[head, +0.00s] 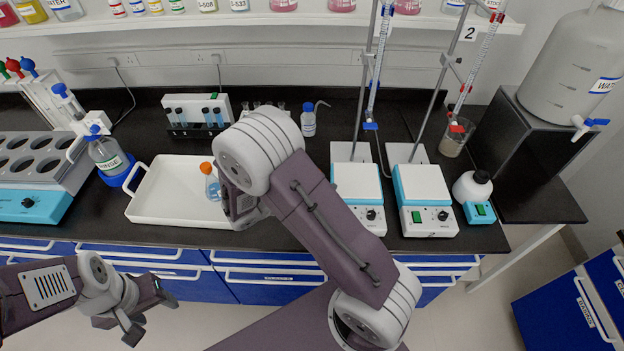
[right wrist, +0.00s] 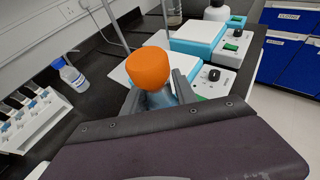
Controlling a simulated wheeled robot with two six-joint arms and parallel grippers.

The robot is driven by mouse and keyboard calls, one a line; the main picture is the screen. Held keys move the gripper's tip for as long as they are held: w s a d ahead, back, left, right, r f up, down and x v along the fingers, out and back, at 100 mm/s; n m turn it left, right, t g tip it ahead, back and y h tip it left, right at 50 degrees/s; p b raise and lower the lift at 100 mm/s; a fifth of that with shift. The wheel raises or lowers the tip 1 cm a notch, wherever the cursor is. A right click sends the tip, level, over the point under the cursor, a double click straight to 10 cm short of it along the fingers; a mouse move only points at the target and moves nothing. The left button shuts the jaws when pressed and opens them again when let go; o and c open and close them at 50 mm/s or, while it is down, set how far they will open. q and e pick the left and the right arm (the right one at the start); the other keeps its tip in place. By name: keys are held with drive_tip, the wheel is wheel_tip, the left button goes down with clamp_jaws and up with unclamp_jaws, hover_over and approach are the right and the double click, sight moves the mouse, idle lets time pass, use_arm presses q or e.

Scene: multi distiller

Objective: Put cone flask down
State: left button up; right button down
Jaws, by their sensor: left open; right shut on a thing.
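The cone flask (head: 213,187) has an orange stopper and a bluish lower part. It appears upright over the right part of the white tray (head: 139,209); whether its base touches the tray I cannot tell. My right gripper (head: 223,198) is shut on it, partly hidden behind my arm in the head view. In the right wrist view the orange stopper (right wrist: 150,68) stands up between the fingers, and most of the flask's body is hidden. My left gripper (head: 150,316) is open and empty, low in front of the bench, away from the flask.
A rinse bottle (head: 107,153) stands left of the tray, beside a grey rack with holes (head: 30,156). Two white-and-blue stirrer plates (head: 360,190) with burette stands are to the right. A small tube rack (head: 197,113) stands behind. The tray's left part is clear.

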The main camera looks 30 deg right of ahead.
drive_tip(key=shift+s+r, duration=0.6)
drive_tip(key=shift+s, duration=0.35)
drive_tip(key=shift+s+r, duration=0.55)
drive_tip(key=shift+s, duration=0.4)
